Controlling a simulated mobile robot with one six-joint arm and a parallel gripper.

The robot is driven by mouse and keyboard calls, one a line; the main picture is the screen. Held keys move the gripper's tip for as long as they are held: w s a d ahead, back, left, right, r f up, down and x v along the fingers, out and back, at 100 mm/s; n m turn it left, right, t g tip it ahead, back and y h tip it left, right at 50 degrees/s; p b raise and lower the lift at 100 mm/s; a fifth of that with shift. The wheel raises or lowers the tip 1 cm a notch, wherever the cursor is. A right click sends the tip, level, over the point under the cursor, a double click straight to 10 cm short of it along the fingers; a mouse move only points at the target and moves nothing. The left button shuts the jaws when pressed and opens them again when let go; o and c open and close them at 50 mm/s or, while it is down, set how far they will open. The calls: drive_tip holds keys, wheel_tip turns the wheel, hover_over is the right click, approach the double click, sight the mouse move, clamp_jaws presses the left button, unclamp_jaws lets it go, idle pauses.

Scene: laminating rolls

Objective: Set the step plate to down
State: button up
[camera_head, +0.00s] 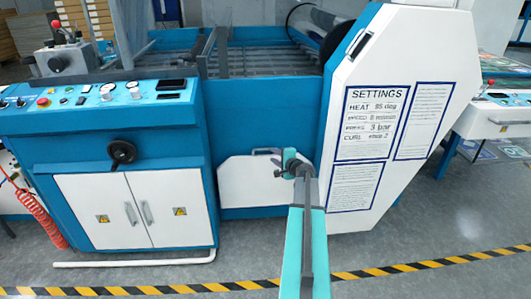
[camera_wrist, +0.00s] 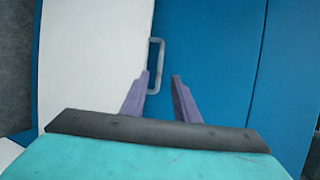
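The step plate appears to be the white panel (camera_head: 245,185) standing upright against the blue front of the machine, low in the middle of the head view. A thin grey handle (camera_head: 262,151) sits at its top edge. In the wrist view the white panel (camera_wrist: 95,60) fills the left side, and the grey handle (camera_wrist: 163,60) sticks out from its edge over the blue front. My gripper (camera_wrist: 160,76) is open and empty, with the handle's near end between or just beyond its fingertips. Contact cannot be told. My gripper (camera_head: 283,168) partly hides the panel's right end in the head view.
A white-doored cabinet (camera_head: 130,210) with a control panel and black handwheel (camera_head: 121,151) stands left. A white housing with a settings sign (camera_head: 375,122) stands close on the right. Yellow-black floor tape (camera_head: 400,268) crosses in front; the grey floor there is clear.

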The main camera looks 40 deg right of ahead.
drive_tip(key=x, duration=0.9)
drive_tip(key=shift+w, duration=0.25)
clamp_jaws()
drive_tip(key=shift+a+b, duration=0.1)
drive_tip(key=shift+b, duration=0.2)
